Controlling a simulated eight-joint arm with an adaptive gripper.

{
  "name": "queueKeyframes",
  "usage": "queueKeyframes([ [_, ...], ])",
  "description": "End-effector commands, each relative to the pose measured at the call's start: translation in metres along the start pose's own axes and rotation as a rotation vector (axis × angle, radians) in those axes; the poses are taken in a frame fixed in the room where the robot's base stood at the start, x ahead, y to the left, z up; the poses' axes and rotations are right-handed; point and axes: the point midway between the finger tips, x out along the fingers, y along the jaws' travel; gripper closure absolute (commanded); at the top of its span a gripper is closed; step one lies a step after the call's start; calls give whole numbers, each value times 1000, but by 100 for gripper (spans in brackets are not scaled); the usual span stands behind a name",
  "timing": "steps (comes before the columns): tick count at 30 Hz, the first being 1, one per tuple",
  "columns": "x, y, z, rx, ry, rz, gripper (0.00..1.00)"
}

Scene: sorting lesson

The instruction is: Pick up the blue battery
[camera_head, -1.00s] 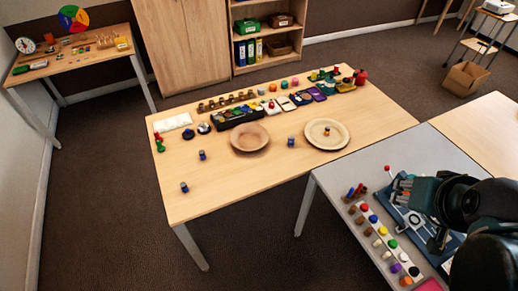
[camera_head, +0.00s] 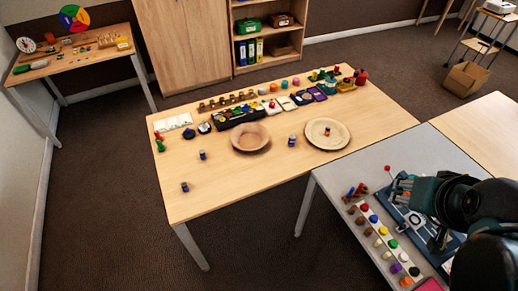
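Three small upright cylinders with blue on them, which look like batteries, stand on the wooden table (camera_head: 250,192). One blue battery (camera_head: 184,187) is near the left front edge, a second blue battery (camera_head: 202,155) is behind it, and a third blue battery (camera_head: 292,141) stands between the two round dishes. Another small battery-like cylinder (camera_head: 327,131) with an orange-brown part stands on the right plate (camera_head: 340,141). My gripper (camera_head: 437,243) is at the lower right, over the grey table and away from the batteries. Its fingers are dark and too unclear to read.
A brown round dish (camera_head: 250,138) sits mid-table. A row of blocks, trays and small toys lines the back of the table, including a black tray (camera_head: 238,117). Colored pegs on a white strip (camera_head: 386,240) lie on the grey table (camera_head: 342,172). The wooden table's front left is mostly clear.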

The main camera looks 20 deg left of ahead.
Motion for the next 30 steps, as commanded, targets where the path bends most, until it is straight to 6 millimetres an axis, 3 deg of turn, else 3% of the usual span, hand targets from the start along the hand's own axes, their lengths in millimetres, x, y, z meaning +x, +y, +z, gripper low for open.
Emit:
queueKeyframes([
  [14, 4, -13, -12, -40, -16, -18, 67],
  [30, 30, -90, -60, -254, -103, -105, 67],
])
